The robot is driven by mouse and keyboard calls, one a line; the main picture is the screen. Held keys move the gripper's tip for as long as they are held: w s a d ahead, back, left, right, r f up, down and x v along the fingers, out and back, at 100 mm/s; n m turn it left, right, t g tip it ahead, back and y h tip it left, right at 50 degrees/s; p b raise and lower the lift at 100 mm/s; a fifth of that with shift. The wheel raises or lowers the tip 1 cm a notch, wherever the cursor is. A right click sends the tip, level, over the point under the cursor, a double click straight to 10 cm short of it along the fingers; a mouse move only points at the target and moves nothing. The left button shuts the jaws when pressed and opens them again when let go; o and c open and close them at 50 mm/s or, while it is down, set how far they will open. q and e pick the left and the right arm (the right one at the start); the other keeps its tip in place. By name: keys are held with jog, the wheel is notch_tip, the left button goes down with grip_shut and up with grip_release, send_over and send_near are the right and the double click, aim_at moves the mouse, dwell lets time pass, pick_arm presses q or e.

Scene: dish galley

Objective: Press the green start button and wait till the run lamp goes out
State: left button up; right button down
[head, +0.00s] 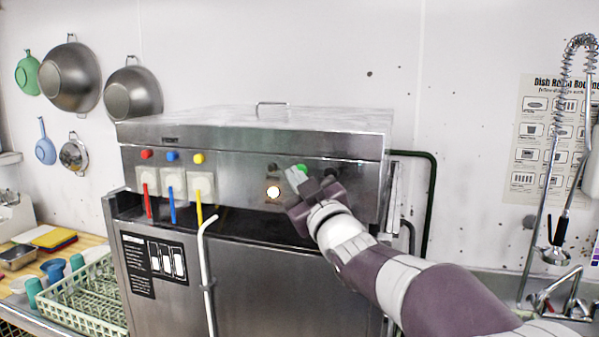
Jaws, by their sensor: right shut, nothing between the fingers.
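The green start button (302,168) is on the front panel of the steel dishwasher (240,166), partly hidden by my right gripper. My right gripper (296,178) is shut and empty, with its fingertips at the button; I cannot tell whether they touch it. The round run lamp (273,192) just left of the gripper is lit, a bright warm white. My left gripper is not in view.
Red, blue and yellow levers (172,204) hang on the panel's left. A white bent pipe (207,260) stands in front of the machine. A pale green dish rack (85,295) is at lower left. A sink tap (560,300) is at right.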

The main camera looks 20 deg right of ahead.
jog(key=shift+w, duration=0.1)
jog(key=shift+w+d, duration=0.25)
jog(key=shift+w, duration=0.05)
jog(key=shift+w+d, duration=0.25)
jog(key=shift+w, duration=0.1)
dwell(0.8)
jog(key=shift+s+a+b, duration=0.5)
jog(key=shift+s+b, duration=0.2)
